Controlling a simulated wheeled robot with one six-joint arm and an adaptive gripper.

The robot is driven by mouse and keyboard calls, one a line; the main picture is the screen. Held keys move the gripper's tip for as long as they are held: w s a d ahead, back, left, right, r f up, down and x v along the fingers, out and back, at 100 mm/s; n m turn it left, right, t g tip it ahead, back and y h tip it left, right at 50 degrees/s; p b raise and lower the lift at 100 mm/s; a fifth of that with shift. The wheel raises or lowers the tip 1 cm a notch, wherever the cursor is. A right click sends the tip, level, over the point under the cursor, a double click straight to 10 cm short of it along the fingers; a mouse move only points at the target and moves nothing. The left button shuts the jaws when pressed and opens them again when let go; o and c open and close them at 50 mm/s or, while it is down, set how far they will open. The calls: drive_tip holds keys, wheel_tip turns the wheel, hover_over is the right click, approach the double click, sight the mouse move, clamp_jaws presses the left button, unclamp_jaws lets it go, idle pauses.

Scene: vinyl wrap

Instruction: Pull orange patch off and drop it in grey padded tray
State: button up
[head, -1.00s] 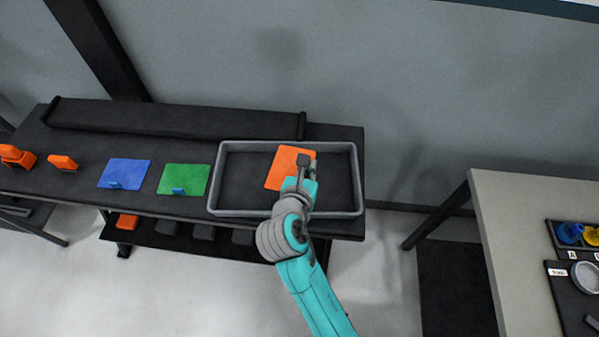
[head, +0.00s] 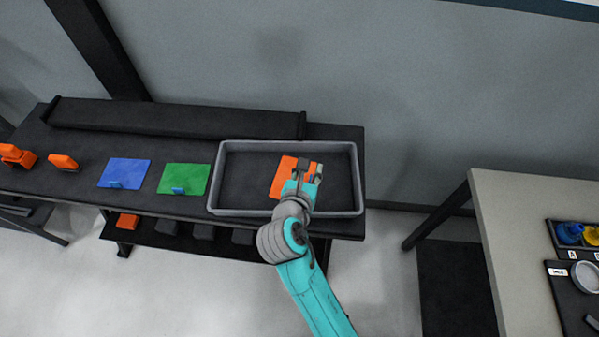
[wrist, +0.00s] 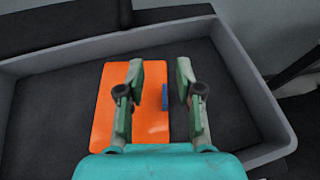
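The orange patch (head: 283,177) lies flat on the dark padded floor of the grey tray (head: 213,180), right of its middle. In the wrist view the patch (wrist: 105,115) is a bright rectangle with a small blue tab (wrist: 165,97) at its right edge. My gripper (head: 311,168) is over the tray and hides part of the patch. In the wrist view my gripper (wrist: 160,75) has its fingers spread, one over the patch and one right of it. The tab shows between them, and nothing is gripped. The tray wall also shows in the wrist view (wrist: 245,85).
Left of the tray, a green patch (head: 184,178) and a blue patch (head: 124,172) lie on the dark bench. Orange tools (head: 62,162) sit farther left. A long black roll (head: 175,120) lies along the back. A pale table (head: 520,215) stands at right.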

drive_tip(key=v, duration=1.2)
drive_tip(key=shift+w+d, duration=0.1)
drive_tip(key=d+f+m, duration=0.1)
drive_tip(key=d+f, duration=0.1)
drive_tip(key=s+d+f+m+y, duration=0.1)
drive_tip(key=d+f+m, duration=0.1)
drive_tip(key=s+d+f+m+y, duration=0.1)
drive_tip(key=d+f, duration=0.2)
drive_tip(key=shift+s+d+m, duration=0.1)
drive_tip(key=shift+s+m, duration=0.05)
drive_tip(key=shift+m, duration=0.15)
drive_tip(key=s+d+f+m+y, duration=0.2)
drive_tip(key=s+d+f+m, duration=0.2)
drive_tip(key=s+d+m, duration=0.35)
drive_tip(key=s+d+r+m, duration=0.3)
drive_tip(key=s+m, duration=0.6)
drive_tip(key=m, duration=0.2)
drive_tip(key=s+d+r+m+t+h, duration=0.1)
drive_tip(key=s+d+r+m, duration=0.3)
drive_tip(key=s+m, duration=0.5)
drive_tip(key=shift+s+m+h, duration=0.15)
drive_tip(key=shift+m+h, duration=0.15)
drive_tip(key=shift+m, duration=0.75)
drive_tip(key=shift+a+r, duration=0.1)
